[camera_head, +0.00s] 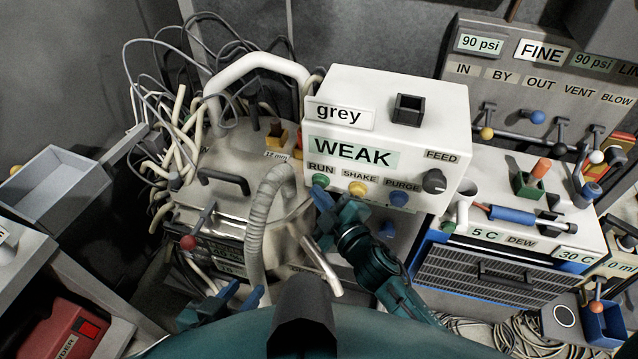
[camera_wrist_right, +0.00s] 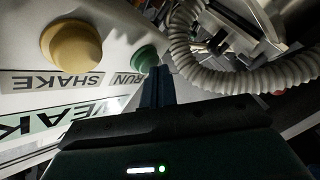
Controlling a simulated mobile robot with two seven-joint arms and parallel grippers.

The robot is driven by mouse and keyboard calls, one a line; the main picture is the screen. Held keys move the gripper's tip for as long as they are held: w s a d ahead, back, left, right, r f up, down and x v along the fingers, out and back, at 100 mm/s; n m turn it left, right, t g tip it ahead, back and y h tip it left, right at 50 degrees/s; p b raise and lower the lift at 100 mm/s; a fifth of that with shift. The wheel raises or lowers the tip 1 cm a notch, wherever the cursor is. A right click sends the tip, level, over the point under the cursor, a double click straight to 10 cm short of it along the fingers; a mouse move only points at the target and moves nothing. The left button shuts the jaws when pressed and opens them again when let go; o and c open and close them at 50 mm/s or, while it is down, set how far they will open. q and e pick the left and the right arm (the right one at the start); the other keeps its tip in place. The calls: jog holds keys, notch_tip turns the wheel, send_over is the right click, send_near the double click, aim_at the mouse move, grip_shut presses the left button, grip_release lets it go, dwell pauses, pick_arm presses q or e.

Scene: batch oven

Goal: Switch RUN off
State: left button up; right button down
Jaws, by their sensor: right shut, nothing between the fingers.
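The white box labelled WEAK (camera_head: 385,110) has a green RUN button (camera_head: 320,181) at its lower left front. My right gripper (camera_head: 319,193) is shut and empty, with its fingertips just below RUN. In the right wrist view the green RUN button (camera_wrist_right: 144,59) is right beside the shut blue fingertips (camera_wrist_right: 157,74). I cannot tell whether they touch, or whether the button is pressed in. My left gripper (camera_head: 241,296) is low at the bottom left of the head view, with its blue fingers apart, away from the box.
A yellow SHAKE button (camera_head: 357,188), a blue PURGE button (camera_head: 398,198) and a dark FEED knob (camera_head: 434,182) sit to the right of RUN. A ribbed grey hose (camera_head: 263,225) curves close on the left; it also shows in the wrist view (camera_wrist_right: 205,75).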

jog(key=shift+w+d, duration=0.1)
jog(key=shift+w, duration=0.1)
dwell(0.5)
jog(key=shift+s+a, duration=0.25)
jog(key=shift+s, duration=0.55)
